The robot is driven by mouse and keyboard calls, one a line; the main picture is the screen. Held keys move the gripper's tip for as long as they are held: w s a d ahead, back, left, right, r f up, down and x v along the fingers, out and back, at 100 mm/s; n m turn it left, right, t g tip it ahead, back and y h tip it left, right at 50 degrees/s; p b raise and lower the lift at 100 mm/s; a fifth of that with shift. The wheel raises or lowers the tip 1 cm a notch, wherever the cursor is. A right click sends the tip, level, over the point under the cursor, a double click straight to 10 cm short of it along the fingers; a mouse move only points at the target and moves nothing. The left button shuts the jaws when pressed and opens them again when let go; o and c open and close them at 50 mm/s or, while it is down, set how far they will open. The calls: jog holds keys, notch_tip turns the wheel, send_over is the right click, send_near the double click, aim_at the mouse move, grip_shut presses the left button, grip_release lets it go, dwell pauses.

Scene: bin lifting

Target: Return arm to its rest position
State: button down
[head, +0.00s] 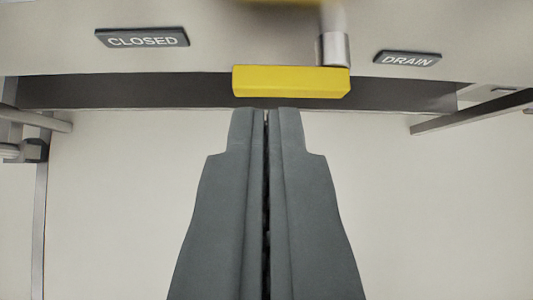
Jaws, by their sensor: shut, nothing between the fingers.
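My gripper (267,114) reaches up from the bottom middle of the head view. Its two grey fingers lie side by side with only a thin dark line between them, shut and empty. The fingertips end just below a yellow bar-shaped handle (290,82) in the picture. I cannot tell whether they touch it. The rest of my arm is out of view.
The yellow handle joins a silver cylinder (334,49) on a pale panel (270,35). A "CLOSED" label (142,38) is at left and a "DRAIN" label (408,58) at right. Grey bars (468,112) stand at both sides. Pale surface (120,200) flanks the fingers.

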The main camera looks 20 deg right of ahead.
jog(key=s+d+r+t, duration=0.2)
jog(key=s+r+t, duration=0.1)
jog(key=r, duration=0.6)
jog(key=s+d+r+t, duration=0.2)
jog(key=r+t, duration=0.1)
jog(key=r, duration=0.6)
jog(key=s+d+r+t, duration=0.1)
jog(key=s+r, duration=0.5)
jog(key=s, duration=0.2)
jog(key=s+d+r+t, duration=0.1)
jog(key=s+d+r, duration=0.1)
jog(key=s+r, duration=0.4)
jog(key=s, duration=0.3)
jog(key=shift+s+d+r, duration=0.15)
jog(key=shift+s+d, duration=0.1)
jog(key=shift+d, duration=0.05)
